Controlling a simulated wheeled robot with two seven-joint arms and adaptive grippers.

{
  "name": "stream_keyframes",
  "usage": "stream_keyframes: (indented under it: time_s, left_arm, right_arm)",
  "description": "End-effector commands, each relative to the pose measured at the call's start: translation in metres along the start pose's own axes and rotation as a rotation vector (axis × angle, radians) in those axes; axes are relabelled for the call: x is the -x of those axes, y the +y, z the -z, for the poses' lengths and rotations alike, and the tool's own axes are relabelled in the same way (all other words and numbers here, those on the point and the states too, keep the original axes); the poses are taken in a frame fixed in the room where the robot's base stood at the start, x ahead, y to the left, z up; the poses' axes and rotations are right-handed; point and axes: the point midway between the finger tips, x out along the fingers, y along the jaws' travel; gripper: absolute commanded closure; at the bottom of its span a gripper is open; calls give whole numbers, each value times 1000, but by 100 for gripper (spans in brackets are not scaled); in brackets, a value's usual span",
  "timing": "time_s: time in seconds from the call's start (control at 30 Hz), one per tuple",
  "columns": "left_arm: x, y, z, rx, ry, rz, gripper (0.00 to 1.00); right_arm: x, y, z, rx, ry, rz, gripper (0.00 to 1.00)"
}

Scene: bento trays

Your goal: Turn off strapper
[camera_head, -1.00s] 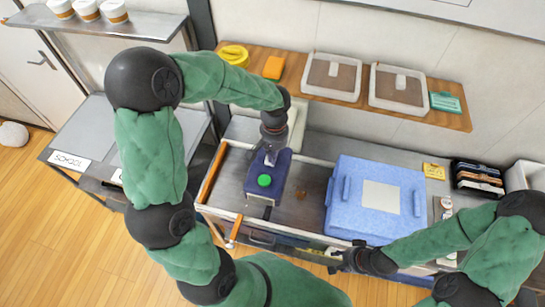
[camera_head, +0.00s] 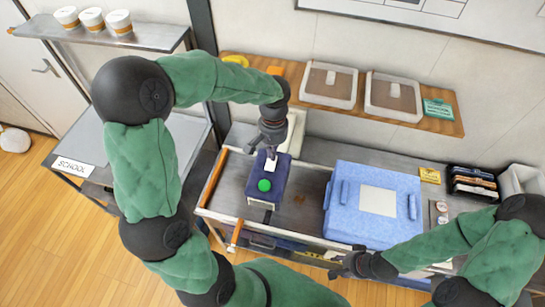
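The strapper (camera_head: 268,178) looks to be the dark blue device with a round green button (camera_head: 264,185) on its top front. It stands on the grey counter, left of the light blue box. My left gripper (camera_head: 270,152) points down at the back end of the device, behind the green button. Its fingertips are too small to tell whether they are open or touching it. My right gripper (camera_head: 338,266) is by the counter's front edge, below the blue box, apart from the device. Its fingers are too small to judge.
A light blue box (camera_head: 330,225) fills the counter right of the device. A wooden shelf (camera_head: 442,118) with two trays (camera_head: 393,96) hangs behind. A wooden bar (camera_head: 213,178) edges the counter's left side. A black holder (camera_head: 473,178) stands at the right.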

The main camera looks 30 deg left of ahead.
Motion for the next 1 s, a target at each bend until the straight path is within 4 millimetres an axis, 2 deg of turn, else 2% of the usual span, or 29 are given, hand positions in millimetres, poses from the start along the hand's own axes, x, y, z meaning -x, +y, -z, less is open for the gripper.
stream_keyframes:
  time_s: [0.03,0.2,0.4,0.6,1.0]
  left_arm:
    - [7,0,-3,-2,4,-1,100]
    - [39,0,-12,-2,3,-1,100]
    - [64,0,-21,-1,-2,0,100]
    - [73,0,-24,-1,-3,1,100]
    - [73,0,-24,-1,-3,1,100]
  right_arm:
    - [-6,2,0,-1,-2,0,60]
    - [-11,4,0,0,-2,0,60]
    - [-14,5,0,0,-2,0,60]
    - [-14,5,0,0,-2,0,60]
    - [-14,5,0,-1,-2,0,60]
